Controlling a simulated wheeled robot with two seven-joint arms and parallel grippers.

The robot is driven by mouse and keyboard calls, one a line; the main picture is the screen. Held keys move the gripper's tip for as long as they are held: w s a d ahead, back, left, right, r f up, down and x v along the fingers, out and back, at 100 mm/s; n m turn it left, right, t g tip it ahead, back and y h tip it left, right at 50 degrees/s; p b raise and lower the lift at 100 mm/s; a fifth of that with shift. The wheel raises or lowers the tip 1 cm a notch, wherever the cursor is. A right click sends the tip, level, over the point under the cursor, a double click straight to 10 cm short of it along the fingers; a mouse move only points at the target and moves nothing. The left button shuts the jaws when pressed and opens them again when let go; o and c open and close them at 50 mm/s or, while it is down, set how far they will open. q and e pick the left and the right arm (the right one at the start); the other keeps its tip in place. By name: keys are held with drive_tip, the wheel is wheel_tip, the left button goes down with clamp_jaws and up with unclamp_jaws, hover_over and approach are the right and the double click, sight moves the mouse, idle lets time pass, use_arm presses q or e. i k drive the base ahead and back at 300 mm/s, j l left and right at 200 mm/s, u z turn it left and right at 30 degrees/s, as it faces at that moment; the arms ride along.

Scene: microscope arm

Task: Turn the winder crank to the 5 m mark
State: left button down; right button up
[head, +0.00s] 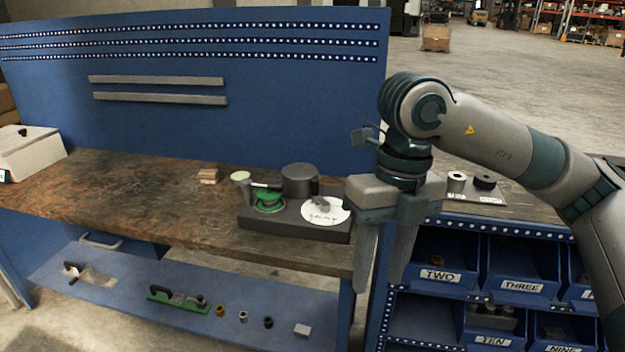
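The winder appears to be the dark-based device (285,222) on the wooden bench. It carries a green round part (268,201) at its left, a black cylinder (299,180) at the back and a white dial (325,213) with dark markings at its right. A grey piece lies over the dial; I cannot tell whether it is the crank or a pointer. The marks are too small to read. My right gripper (379,284) points down just right of the dial, at the bench's front edge, with its fingers apart and nothing between them. My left gripper is out of view.
A small brown block (208,176) lies left of the device; the bench further left is mostly clear. A white box (30,153) stands at far left. Labelled blue bins (522,262) sit below on the right. A lower shelf (200,303) holds several small parts.

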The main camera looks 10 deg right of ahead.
sight(326, 205)
drive_tip(key=i, duration=1.75)
